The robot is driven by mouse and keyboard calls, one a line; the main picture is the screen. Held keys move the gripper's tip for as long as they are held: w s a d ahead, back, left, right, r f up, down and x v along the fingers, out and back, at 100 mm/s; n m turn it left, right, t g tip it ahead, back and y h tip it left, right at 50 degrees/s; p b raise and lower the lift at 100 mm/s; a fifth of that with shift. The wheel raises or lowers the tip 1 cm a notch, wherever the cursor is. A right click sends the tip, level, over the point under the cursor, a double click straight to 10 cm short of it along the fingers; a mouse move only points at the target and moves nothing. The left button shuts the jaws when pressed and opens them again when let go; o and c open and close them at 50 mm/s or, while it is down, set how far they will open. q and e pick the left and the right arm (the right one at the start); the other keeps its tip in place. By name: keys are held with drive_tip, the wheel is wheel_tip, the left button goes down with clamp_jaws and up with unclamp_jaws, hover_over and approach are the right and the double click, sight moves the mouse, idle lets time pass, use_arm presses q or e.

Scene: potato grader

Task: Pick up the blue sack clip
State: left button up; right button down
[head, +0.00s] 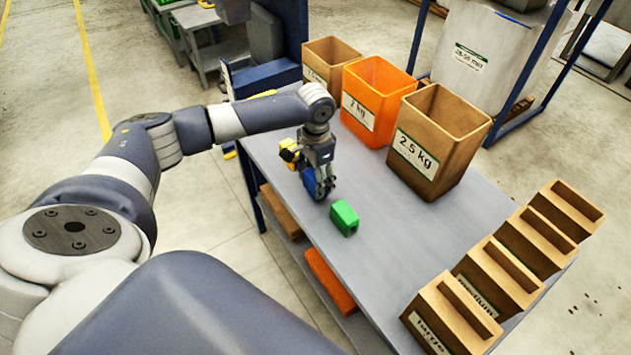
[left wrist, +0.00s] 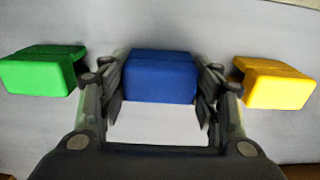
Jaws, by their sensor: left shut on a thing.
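The blue sack clip (left wrist: 160,77) is a small blue block between the two fingers of my left gripper (left wrist: 160,95) in the left wrist view. The fingers touch its two sides, so the gripper is shut on it. In the head view the left gripper (head: 320,185) is low over the grey table, and the blue clip (head: 309,181) shows partly behind its fingers. I cannot tell whether the clip touches the table. A green clip (head: 344,218) lies to the right, and a yellow clip (head: 289,150) lies up and left. My right gripper is not in view.
An orange bin (head: 366,80) stands between two brown bins, the nearest marked 2.5 kg (head: 425,160), along the table's back. The table middle (head: 420,230) is clear.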

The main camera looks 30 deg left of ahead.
use_arm(q)
drive_tip(key=shift+r, duration=0.1)
wheel_tip(320, 180, up, 10)
drive_tip(key=shift+f+b, duration=0.1)
drive_tip(key=shift+b, duration=0.45)
drive_tip(key=shift+f, duration=0.1)
